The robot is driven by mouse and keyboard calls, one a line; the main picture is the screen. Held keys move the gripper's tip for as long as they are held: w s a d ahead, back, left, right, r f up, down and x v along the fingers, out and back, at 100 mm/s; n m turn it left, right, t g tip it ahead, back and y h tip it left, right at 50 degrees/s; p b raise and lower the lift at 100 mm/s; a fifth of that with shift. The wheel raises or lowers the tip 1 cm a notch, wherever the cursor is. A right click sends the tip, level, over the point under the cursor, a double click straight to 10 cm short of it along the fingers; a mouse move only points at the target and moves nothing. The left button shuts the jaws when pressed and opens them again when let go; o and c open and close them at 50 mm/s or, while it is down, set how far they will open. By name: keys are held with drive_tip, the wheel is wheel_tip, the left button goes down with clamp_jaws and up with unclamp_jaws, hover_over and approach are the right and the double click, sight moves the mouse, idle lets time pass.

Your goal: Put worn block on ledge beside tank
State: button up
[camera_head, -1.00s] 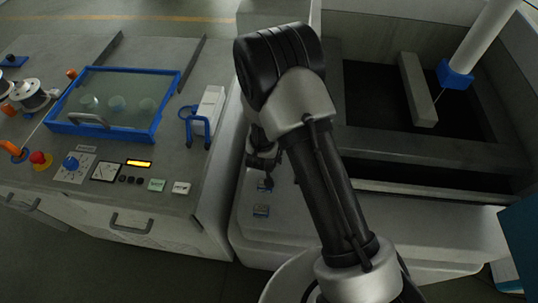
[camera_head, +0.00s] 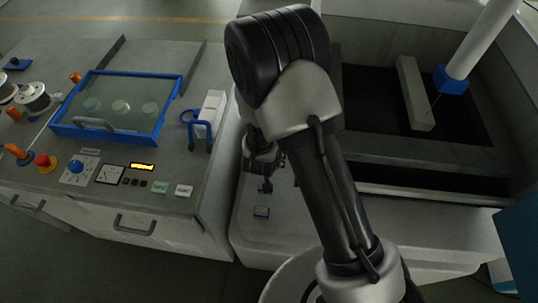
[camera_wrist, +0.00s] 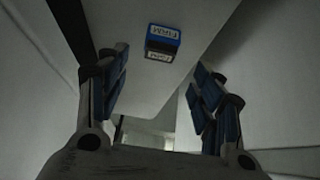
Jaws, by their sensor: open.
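The lettering is too small to read surely, so I cannot tell whether this is the worn block. My gripper (camera_wrist: 160,90) is open and empty, with blue pads on both fingers. In the head view my gripper (camera_head: 264,172) hangs low over the ledge, just behind the block and partly hidden by my arm.
The dark tank holds a long grey bar (camera_head: 415,92) and a white tube with a blue collar (camera_head: 452,79). At left, a control cabinet carries a blue-framed glass cover (camera_head: 122,107), a white block with a blue clamp (camera_head: 209,112), knobs and wire spools (camera_head: 33,96). A gap separates cabinet and ledge.

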drive_tip(key=p+v, duration=0.1)
drive_tip(key=v, duration=0.5)
idle(0.4)
